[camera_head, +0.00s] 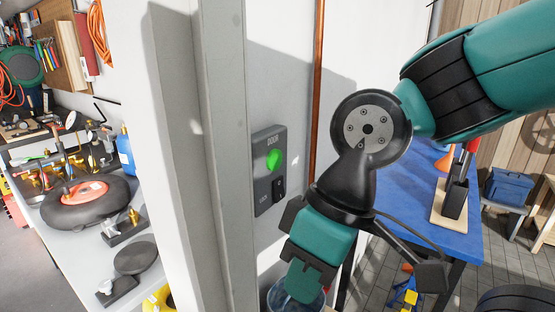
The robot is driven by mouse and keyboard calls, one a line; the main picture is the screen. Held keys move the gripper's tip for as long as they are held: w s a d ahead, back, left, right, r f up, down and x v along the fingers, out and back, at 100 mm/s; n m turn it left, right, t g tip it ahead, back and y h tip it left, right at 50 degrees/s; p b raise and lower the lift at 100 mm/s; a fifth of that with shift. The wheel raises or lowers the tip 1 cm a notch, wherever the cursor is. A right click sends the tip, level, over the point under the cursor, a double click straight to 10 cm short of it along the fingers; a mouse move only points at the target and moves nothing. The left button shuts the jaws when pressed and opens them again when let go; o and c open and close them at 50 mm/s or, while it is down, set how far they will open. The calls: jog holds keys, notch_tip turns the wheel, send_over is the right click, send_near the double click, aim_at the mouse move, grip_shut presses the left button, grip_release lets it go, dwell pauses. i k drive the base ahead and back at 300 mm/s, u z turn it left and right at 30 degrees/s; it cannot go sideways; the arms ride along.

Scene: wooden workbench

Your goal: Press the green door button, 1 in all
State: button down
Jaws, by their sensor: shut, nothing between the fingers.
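The green door button (274,159) is a round, bright green disc on a grey wall panel (262,205) marked DOOR. The panel also has a black switch (278,187) below the button. My gripper (303,284) is at the lower middle, below and to the right of the panel, pointing down. It is shut with nothing in it and is apart from the button. The button is in full view, not covered by my arm.
A grey door frame post (226,120) stands just left of the panel. A copper pipe (318,80) runs down the wall to its right. A blue-topped bench (405,205) is behind my arm. A cluttered grey workbench (70,235) is at left.

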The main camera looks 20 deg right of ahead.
aim_at(274, 160)
jog(key=z, duration=1.9)
jog(key=k, duration=1.1)
jog(key=u, duration=1.65)
